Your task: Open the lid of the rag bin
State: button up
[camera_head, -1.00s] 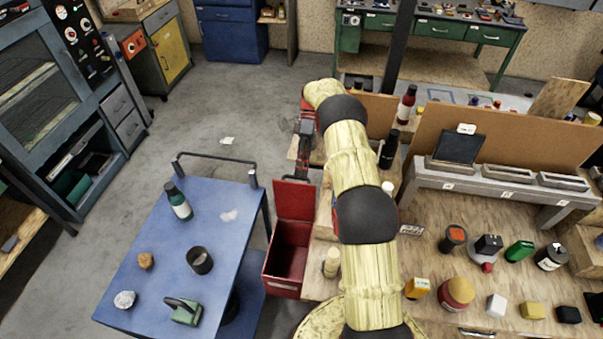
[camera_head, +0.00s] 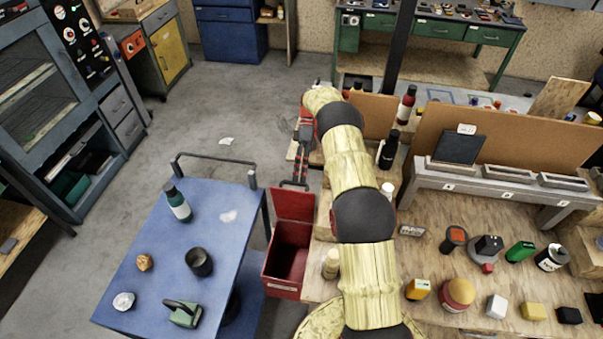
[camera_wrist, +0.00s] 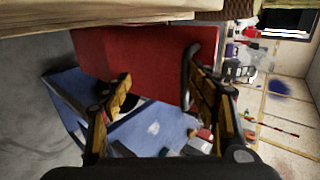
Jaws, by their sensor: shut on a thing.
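The red rag bin (camera_head: 283,268) stands between the blue cart and the wooden bench, and its dark red inside shows from above. Its lid (camera_head: 294,206) stands raised at the bin's far side. In the wrist view the lid (camera_wrist: 130,52) is a broad red panel with a dark handle (camera_wrist: 187,78) by the right-hand finger. My gripper (camera_head: 298,180) is at the lid's top edge, shut on the handle. Its two fingers also show in the wrist view (camera_wrist: 162,76), well apart. The exact contact is hard to make out.
The blue cart (camera_head: 225,193) at left carries a bottle (camera_head: 178,203), a dark cup (camera_head: 199,262) and other small things. The wooden bench (camera_head: 430,260) at right holds several cans and blocks. Bare grey floor (camera_head: 220,110) lies beyond the cart.

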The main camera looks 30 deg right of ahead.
jog(key=shift+f, duration=0.2)
jog(key=shift+c, duration=0.6)
jog(key=shift+d+r, duration=0.1)
jog(key=shift+r, duration=0.25)
jog(key=shift+c, duration=0.7)
notch_tip(320, 180, up, 10)
jog(key=shift+w, duration=0.1)
jog(key=shift+c, duration=0.5)
